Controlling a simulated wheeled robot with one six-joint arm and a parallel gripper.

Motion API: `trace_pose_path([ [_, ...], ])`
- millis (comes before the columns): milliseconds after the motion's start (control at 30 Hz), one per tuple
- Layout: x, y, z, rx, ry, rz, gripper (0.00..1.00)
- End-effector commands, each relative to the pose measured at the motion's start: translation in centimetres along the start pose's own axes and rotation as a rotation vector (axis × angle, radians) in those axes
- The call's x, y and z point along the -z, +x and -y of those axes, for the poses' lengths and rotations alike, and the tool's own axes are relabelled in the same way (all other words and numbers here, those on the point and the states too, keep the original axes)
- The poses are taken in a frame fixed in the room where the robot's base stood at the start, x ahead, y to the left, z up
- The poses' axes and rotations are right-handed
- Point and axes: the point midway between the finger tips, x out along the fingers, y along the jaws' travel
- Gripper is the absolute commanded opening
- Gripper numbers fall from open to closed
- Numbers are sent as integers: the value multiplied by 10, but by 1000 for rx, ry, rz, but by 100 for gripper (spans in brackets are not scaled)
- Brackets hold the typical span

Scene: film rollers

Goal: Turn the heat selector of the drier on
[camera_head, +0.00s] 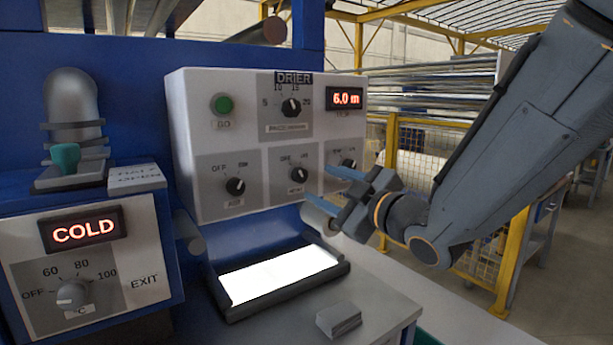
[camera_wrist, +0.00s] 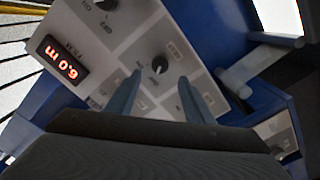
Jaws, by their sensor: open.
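The white drier (camera_head: 245,125) panel carries several black knobs. The lower middle knob (camera_head: 298,174), marked OFF and ON, looks like the heat selector, though its label is small. It also shows in the wrist view (camera_wrist: 159,65). Its pointer is too small to read surely. My gripper (camera_head: 316,183) is open and empty, in front of the panel at the knob's right. In the wrist view its fingertips (camera_wrist: 160,76) appear either side of the knob, apart from it. The lower right knob (camera_head: 348,163) is partly hidden by my gripper.
The display (camera_head: 345,98) reads 6.0 m; a green button (camera_head: 223,104) sits upper left. Below the panel is a bright lit tray (camera_head: 280,273). At left a box (camera_head: 140,240) shows COLD. A yellow fence (camera_head: 505,260) stands behind my arm.

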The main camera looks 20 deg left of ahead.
Motion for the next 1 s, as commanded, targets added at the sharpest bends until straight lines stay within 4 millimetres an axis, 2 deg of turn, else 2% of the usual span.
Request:
trace_pose_path([
  [500, 0, 66, 0, 1, 1, -1, 48],
  [667, 0, 74, 0, -1, 1, 0, 48],
  [900, -1, 75, 0, -1, 1, 1, 48],
  [1000, -1, 75, 0, -1, 1, 1, 32],
])
